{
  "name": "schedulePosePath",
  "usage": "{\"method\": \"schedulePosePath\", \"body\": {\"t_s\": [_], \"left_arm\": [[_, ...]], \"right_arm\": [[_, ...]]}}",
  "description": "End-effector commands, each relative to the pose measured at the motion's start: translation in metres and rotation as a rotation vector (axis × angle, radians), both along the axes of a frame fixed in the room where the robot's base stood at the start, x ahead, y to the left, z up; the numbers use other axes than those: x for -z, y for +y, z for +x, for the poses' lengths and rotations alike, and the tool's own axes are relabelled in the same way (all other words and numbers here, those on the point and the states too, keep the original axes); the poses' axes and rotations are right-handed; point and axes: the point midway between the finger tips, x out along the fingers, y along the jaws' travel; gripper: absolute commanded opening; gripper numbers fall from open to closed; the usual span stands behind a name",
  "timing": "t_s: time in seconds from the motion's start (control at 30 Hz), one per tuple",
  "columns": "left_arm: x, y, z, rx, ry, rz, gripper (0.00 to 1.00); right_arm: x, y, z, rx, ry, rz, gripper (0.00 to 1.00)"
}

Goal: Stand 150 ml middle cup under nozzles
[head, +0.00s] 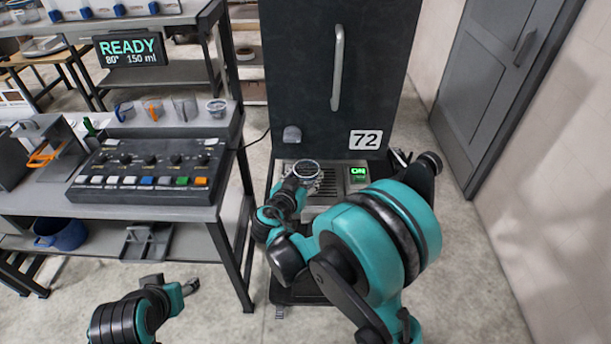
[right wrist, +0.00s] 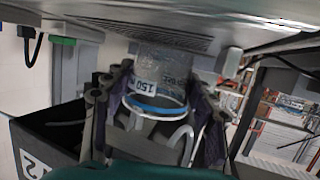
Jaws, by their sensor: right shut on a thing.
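The clear cup marked 150 (right wrist: 158,82) has a blue band near its rim and sits between the fingers of my right gripper (right wrist: 155,100), which is shut on it. The wrist picture is upside down; the cup's base is close to the slotted grate (right wrist: 130,32), and I cannot tell whether they touch. In the head view the cup's round mouth (head: 307,169) shows upright over the grey tray area of the black machine marked 72 (head: 290,80). The nozzles are not clearly visible. My left gripper (head: 188,288) is low at the front left, away from the cup; its jaw opening is unclear.
A display (head: 131,50) reads READY, 80°, 150 ml. A green ON panel (head: 358,175) is lit right of the cup. The left bench holds a control box (head: 150,168) with knobs and coloured buttons, and several cups (head: 217,107) behind it. Floor at right is clear.

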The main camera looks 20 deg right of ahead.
Motion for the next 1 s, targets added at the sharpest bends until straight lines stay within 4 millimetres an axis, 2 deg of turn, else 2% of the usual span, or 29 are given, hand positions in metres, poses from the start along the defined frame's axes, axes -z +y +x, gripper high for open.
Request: {"method": "schedulePosePath", "body": {"t_s": [0.47,0.5,0.57,0.87,1.0], "left_arm": [[0.0107,0.0,-0.0001,0.0,0.0,0.0,0.51],[0.0097,0.0,0.0,0.0,0.0,0.0,0.51],[0.0095,0.0,0.0,0.0,0.0,0.0,0.51],[0.0094,0.0,-0.0001,0.0,0.0,0.0,0.51],[0.0094,0.0,-0.0001,0.0,0.0,0.0,0.51]], "right_arm": [[0.0107,0.0,0.0,0.0,0.0,0.0,0.37],[0.0096,0.0,0.0,0.0,0.0,0.0,0.67],[0.0093,0.0,0.0,0.0,0.0,0.0,0.81],[0.0091,0.0004,-0.0004,0.0,0.0,0.0,0.81],[0.0059,0.0074,-0.0083,-0.002,0.0,0.0,0.81]]}}
